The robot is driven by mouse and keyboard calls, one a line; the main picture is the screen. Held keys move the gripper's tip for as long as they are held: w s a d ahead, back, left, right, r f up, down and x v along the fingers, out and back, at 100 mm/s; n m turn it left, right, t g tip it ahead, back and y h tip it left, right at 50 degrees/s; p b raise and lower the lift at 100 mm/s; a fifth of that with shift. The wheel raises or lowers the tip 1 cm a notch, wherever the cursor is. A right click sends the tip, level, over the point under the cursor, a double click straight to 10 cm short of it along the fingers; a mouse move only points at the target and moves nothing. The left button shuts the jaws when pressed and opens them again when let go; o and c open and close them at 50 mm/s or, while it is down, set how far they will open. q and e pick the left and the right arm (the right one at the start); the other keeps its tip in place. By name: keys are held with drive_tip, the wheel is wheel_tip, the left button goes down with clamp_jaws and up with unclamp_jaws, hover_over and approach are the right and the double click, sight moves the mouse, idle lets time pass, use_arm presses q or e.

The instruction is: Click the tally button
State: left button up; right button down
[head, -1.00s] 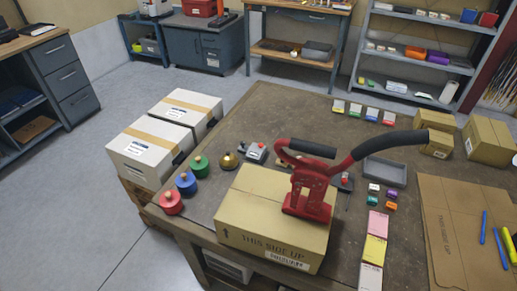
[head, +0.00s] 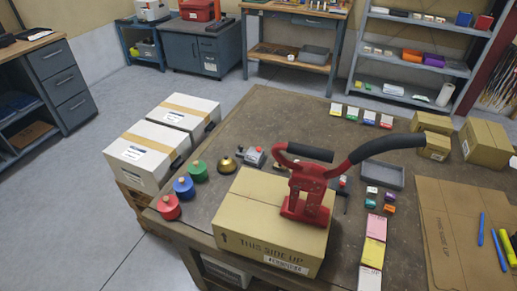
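Neither of my grippers is in view. A small grey device (head: 254,156) sits on the table behind the cardboard box; it may be the tally counter, but its button is too small to make out. A brass dome (head: 226,165), like a bell, stands just left of it. Another small device with a red part (head: 343,182) is partly hidden behind the red tool, and I cannot tell what it is.
A red tool with black handles (head: 308,190) stands on a closed cardboard box (head: 262,218) at the table's front. Red, blue and green weights (head: 184,187) line the left edge. A grey tray (head: 382,175), small coloured blocks, pads and flat cardboard (head: 455,235) occupy the right.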

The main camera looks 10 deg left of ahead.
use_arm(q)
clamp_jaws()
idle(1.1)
